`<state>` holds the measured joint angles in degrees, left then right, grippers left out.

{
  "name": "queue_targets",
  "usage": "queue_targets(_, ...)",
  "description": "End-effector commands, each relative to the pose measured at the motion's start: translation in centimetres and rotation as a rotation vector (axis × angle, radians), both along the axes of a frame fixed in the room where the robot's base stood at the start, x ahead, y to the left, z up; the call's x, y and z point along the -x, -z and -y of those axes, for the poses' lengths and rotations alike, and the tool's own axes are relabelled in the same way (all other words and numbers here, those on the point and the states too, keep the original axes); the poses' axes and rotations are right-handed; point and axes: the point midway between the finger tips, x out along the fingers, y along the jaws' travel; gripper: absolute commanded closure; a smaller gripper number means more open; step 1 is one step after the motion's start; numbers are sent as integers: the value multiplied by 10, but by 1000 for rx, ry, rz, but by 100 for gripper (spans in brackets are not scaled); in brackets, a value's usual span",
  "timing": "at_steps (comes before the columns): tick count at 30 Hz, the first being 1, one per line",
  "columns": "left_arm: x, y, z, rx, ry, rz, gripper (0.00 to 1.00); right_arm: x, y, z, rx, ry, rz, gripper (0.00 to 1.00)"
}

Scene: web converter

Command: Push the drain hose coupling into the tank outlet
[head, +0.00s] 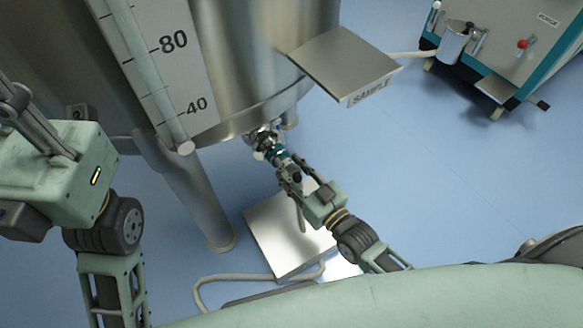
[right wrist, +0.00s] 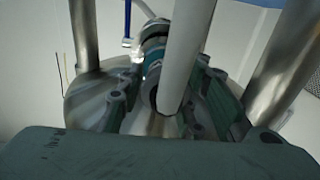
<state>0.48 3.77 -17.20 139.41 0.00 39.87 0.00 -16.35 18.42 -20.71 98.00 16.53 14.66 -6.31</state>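The steel tank (head: 245,60) fills the top of the head view, and its outlet (head: 262,138) points down from its underside. The drain hose coupling (head: 278,155), with a teal band, is in line with the outlet and close to it; I cannot tell how far in it sits. My right gripper (head: 287,172) has its fingers around the coupling and appears shut on it. In the right wrist view the coupling (right wrist: 152,68) is between the fingers, with the pale hose (right wrist: 185,50) in front. My left gripper (head: 28,130) is at the far left, away from the coupling; its fingertips are unclear.
A tank leg (head: 195,190) stands left of my right gripper. A plate marked SAMPLE (head: 345,62) juts out above right. A pale box (head: 270,235) is on the floor below. A purge cabinet (head: 510,50) stands at the top right. The blue floor between is clear.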

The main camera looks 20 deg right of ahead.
Motion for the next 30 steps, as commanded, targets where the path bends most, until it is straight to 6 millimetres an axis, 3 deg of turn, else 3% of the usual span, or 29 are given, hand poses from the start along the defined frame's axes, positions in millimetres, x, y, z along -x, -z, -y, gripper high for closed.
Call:
queue_targets(4,0,0,0,-1,0,-2,77,0,0,0,0,0,-1,52)
queue_targets(16,8,-2,-1,2,-1,7,77,8,2,3,2,0,-5,52)
queue_targets(30,8,-3,0,1,0,9,77,91,2,36,-1,-2,-7,52)
